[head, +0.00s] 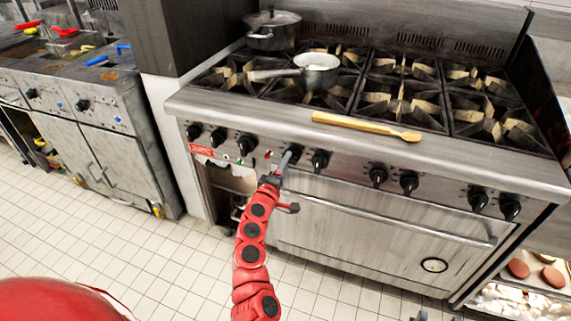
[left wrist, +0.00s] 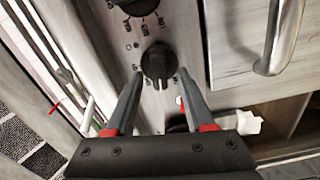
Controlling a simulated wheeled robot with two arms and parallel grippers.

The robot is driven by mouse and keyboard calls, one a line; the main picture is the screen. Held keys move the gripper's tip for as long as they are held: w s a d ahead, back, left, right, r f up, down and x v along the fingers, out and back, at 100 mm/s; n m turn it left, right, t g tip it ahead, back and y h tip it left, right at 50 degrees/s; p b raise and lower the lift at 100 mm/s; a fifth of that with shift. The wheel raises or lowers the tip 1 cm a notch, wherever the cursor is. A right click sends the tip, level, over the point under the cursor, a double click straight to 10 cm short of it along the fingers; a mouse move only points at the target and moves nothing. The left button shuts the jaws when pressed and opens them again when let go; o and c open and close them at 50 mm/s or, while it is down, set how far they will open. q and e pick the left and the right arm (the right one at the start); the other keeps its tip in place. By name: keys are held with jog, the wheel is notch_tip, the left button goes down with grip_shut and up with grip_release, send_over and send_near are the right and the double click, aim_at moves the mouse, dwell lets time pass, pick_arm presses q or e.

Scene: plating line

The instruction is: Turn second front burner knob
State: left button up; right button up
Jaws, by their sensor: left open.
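The stove's front panel (head: 345,172) carries a row of several black knobs. One knob (head: 295,153) is partly hidden behind my left gripper (head: 285,163); another knob (head: 320,160) is just to its right. In the left wrist view, a black knob (left wrist: 158,62) with a printed dial lies between the fingertips of my open left gripper (left wrist: 160,78). The fingers are on either side of it; I cannot tell whether they touch it. A second knob (left wrist: 137,5) shows at the top edge.
A saucepan (head: 318,72) and a lidded pot (head: 272,32) stand on the burners. A wooden spoon (head: 365,126) lies along the stove's front ledge. The oven door handle (head: 390,226) sticks out below the knobs. Tiled floor (head: 190,260) is clear in front.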

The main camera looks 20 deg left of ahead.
pick_arm(q)
jog(key=s, duration=1.7)
jog(key=shift+a, duration=0.3)
